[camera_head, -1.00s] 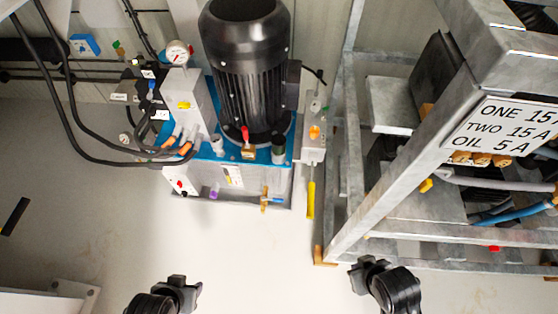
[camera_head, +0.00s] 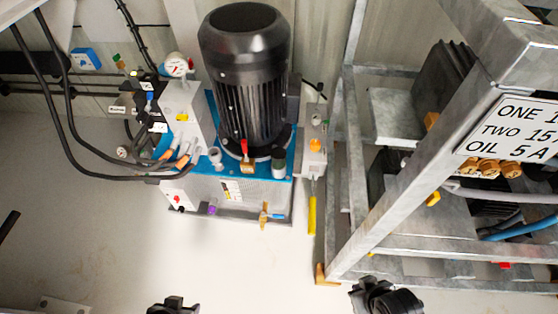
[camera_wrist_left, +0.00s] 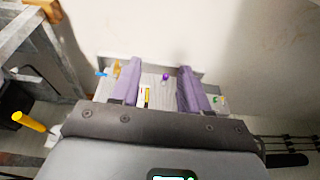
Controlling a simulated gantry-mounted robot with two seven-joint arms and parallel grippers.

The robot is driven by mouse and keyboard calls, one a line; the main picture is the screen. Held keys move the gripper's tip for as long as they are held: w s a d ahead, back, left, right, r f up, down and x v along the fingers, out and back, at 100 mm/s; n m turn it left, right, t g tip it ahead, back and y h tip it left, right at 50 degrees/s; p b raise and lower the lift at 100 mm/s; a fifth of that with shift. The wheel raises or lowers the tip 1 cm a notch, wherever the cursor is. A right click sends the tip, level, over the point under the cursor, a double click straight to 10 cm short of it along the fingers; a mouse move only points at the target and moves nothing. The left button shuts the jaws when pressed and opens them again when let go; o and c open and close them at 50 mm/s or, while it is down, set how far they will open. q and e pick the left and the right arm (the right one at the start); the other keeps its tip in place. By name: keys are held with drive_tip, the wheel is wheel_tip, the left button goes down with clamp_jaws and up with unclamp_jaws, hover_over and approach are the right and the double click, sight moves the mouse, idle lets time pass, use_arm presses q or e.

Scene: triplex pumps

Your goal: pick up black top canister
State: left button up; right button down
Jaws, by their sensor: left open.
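A small canister with a dark top (camera_head: 278,163) stands on the blue top plate of the pump unit, at the right foot of the big black motor. It is upright and I cannot make it out in the left wrist view. My left gripper (camera_head: 172,303) is at the bottom edge of the head view, well in front of the unit and apart from the canister. In the left wrist view its two lilac fingers (camera_wrist_left: 161,66) are spread with nothing held between them. My right gripper (camera_head: 368,289) is low and right of centre; its fingers do not show clearly.
The black motor (camera_head: 247,75) towers behind the canister. A red-topped brass fitting (camera_head: 245,160) is left of it. A grey valve block (camera_head: 315,140) with a yellow handle (camera_head: 312,215) is right. A metal frame (camera_head: 385,215) fills the right side. The floor (camera_head: 110,240) in front is clear.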

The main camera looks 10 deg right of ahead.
use_arm(q)
drive_tip(key=o, duration=0.7)
drive_tip(key=shift+d, duration=0.1)
